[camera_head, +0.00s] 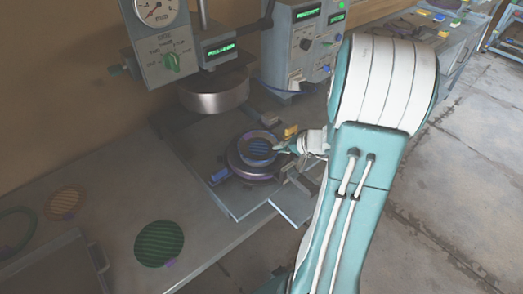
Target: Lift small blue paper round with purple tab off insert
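A small blue striped paper round (258,149) lies on the round insert (246,165) on the press plate, under the raised press head. I cannot make out its purple tab; a purple edge shows low around the insert. My gripper (283,147) is at the right edge of the blue round, reaching in from the right. Its fingertips are small and partly hidden by my arm, so I cannot tell whether they are open, shut or touching the paper.
The press head (214,92) hangs just behind the insert. A control box (300,45) stands behind. A green round (159,243) with a purple tab and an orange round (65,202) lie on the bench at left. A grey tray (55,272) sits at front left.

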